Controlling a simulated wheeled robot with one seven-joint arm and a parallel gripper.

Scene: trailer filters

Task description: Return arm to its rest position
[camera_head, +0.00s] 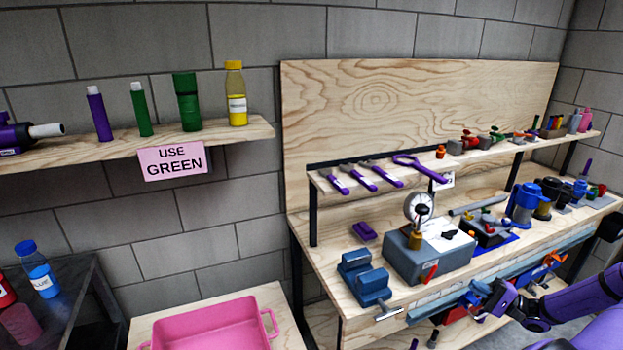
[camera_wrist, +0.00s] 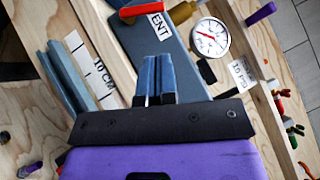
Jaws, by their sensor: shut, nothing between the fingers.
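My purple arm (camera_head: 585,300) reaches in from the lower right in the head view. My gripper (camera_head: 472,298) is beside the front edge of the workbench (camera_head: 345,287), near the grey box with a gauge (camera_head: 430,257). In the wrist view my gripper (camera_wrist: 158,62) has its two blue-grey fingers together, with nothing held. The fingers point toward the grey box (camera_wrist: 165,40), and I cannot tell how far apart they are from it.
A blue vise (camera_head: 365,280) stands left of the box. Blue pumps (camera_head: 523,203) stand to the right. A tool shelf (camera_head: 400,181) runs above the bench. A pink tray (camera_head: 215,325) lies at the lower left. A wall shelf (camera_head: 75,154) holds bottles above a "USE GREEN" sign (camera_head: 173,160).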

